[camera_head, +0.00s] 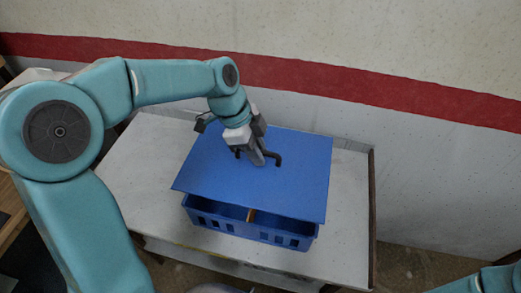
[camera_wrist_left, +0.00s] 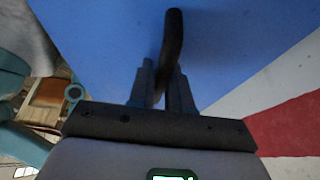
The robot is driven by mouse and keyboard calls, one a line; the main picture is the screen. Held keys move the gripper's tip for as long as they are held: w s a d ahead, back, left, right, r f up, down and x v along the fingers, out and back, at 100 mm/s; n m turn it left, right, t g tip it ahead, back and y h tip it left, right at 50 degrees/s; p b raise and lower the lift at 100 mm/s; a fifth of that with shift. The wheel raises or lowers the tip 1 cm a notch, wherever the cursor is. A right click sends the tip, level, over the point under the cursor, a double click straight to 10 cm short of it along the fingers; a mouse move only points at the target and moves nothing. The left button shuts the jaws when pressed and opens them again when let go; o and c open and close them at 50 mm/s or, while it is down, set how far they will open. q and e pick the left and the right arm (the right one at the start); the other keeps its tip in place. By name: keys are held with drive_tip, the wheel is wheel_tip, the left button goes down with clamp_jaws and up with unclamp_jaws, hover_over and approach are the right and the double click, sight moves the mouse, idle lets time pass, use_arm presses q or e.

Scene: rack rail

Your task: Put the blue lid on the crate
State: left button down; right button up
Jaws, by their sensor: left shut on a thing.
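The blue lid (camera_head: 300,185) is a flat rectangular panel with a dark bar handle (camera_head: 277,160) on top. My left gripper (camera_head: 259,158) is shut on this handle. In the left wrist view the gripper fingers (camera_wrist_left: 162,88) close around the handle (camera_wrist_left: 173,38), with the blue lid (camera_wrist_left: 105,45) behind. The blue crate (camera_head: 255,229), with slotted walls, stands below the lid. Its inside shows under the lid's front edge, so the lid is apart from the rim there. The back of the crate is hidden. My right gripper is outside the view.
The crate stands on a pale table (camera_head: 135,180), with bare room left and right of the crate. A wall with a red stripe (camera_head: 330,82) rises behind. Something brown (camera_head: 251,215) shows inside the crate. Part of my right arm shows at the lower right corner.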

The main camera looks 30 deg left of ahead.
sight(258, 168)
use_arm(q)
drive_tip(key=shift+f+b, duration=0.35)
drive_tip(key=shift+f, duration=0.1)
wheel_tip(258, 168, down, 5)
drive_tip(key=b, duration=0.4)
drive_tip(key=shift+f, duration=0.2)
drive_tip(key=shift+a+f+b, duration=0.1)
drive_tip(key=shift+f+b, duration=0.4)
drive_tip(key=shift+f, duration=0.1)
drive_tip(key=shift+f+b, duration=0.55)
drive_tip(key=shift+b, duration=0.2)
idle(0.3)
drive_tip(key=c, duration=1)
unclamp_jaws()
